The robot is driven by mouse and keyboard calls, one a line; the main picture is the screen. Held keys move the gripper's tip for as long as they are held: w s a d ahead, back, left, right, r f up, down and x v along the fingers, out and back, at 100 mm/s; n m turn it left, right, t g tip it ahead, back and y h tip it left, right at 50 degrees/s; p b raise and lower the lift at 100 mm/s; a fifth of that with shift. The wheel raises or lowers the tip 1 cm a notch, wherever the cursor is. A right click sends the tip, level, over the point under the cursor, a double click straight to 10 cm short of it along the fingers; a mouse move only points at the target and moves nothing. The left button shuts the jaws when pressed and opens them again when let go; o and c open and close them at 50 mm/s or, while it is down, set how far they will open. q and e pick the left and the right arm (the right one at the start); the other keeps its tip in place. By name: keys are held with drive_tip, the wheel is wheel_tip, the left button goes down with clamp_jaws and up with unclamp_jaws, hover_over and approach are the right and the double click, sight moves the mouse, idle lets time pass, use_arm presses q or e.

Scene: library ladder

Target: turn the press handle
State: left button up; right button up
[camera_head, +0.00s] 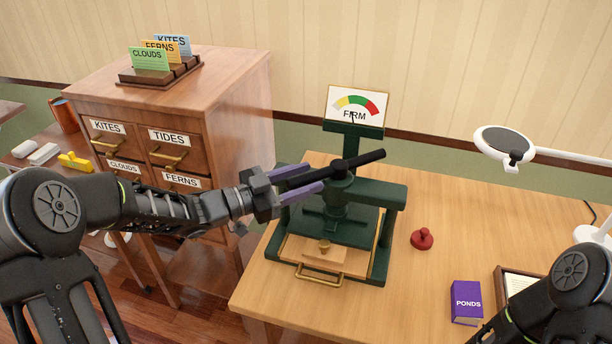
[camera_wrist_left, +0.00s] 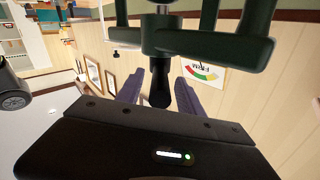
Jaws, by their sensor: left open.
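The dark green press (camera_head: 390,195) stands on the desk, with its black bar handle (camera_head: 367,158) across the top, running from lower left to upper right. My left gripper (camera_head: 313,177) is at the handle's left end, with its purple fingers apart on either side of the bar. In the left wrist view the handle's rounded black end (camera_wrist_left: 160,88) lies between the two fingers, with a gap visible at the finger on the right. A dial marked FIRM (camera_head: 355,106) stands behind the press. My right gripper is out of view; only part of that arm shows at lower right.
A wooden cabinet (camera_head: 235,110) with labelled drawers stands left of the press. On the desk (camera_head: 440,215) are a red-knobbed stamp (camera_head: 422,239), a purple PONDS box (camera_head: 466,302) and a frame (camera_head: 510,283). A lamp (camera_head: 504,145) reaches in from the right.

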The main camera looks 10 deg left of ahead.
use_arm(q)
drive_tip(key=shift+w+d, duration=0.15)
drive_tip(key=shift+d, duration=0.1)
clamp_jaws()
idle(0.3)
idle(0.9)
